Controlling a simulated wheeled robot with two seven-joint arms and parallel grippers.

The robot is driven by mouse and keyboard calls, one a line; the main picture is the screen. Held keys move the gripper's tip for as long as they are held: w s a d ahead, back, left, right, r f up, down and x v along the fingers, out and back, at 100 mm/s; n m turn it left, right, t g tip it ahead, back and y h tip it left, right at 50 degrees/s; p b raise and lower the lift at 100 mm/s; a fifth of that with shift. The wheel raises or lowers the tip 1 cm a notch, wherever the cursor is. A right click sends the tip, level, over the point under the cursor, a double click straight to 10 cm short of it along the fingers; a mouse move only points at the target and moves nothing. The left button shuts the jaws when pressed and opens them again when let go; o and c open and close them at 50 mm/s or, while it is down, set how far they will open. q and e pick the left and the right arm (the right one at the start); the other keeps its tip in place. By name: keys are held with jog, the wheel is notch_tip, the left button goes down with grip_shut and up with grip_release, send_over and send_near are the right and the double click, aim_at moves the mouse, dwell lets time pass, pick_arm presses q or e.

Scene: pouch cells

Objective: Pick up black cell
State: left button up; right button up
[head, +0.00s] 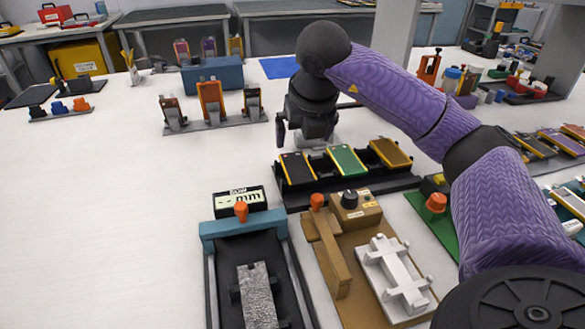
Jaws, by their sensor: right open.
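The black cell (298,168) is a flat dark pouch with yellow-orange ends. It lies leftmost in a black rack (345,190), beside a green cell (346,160) and a brown cell (390,153). My right gripper (303,144) points down just behind and above the black cell, apart from it as far as I can see. It is open and empty. Its far finger is partly hidden by the gripper body. My left gripper is not in view.
In front of the rack stand a digital gauge fixture (240,198) and a wooden board (345,275) with a knob box and white fixture. Orange and black clamps (211,100) stand behind on the left.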

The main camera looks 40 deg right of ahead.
aim_at(297, 166)
jog(key=b+x, duration=0.4)
jog(key=x, duration=0.4)
jog(key=shift+f+b, duration=0.35)
jog(key=shift+w+f, duration=0.15)
jog(key=shift+f, duration=0.1)
jog(key=shift+r, duration=0.25)
jog(key=c, duration=0.7)
jog(key=shift+c, duration=1.4)
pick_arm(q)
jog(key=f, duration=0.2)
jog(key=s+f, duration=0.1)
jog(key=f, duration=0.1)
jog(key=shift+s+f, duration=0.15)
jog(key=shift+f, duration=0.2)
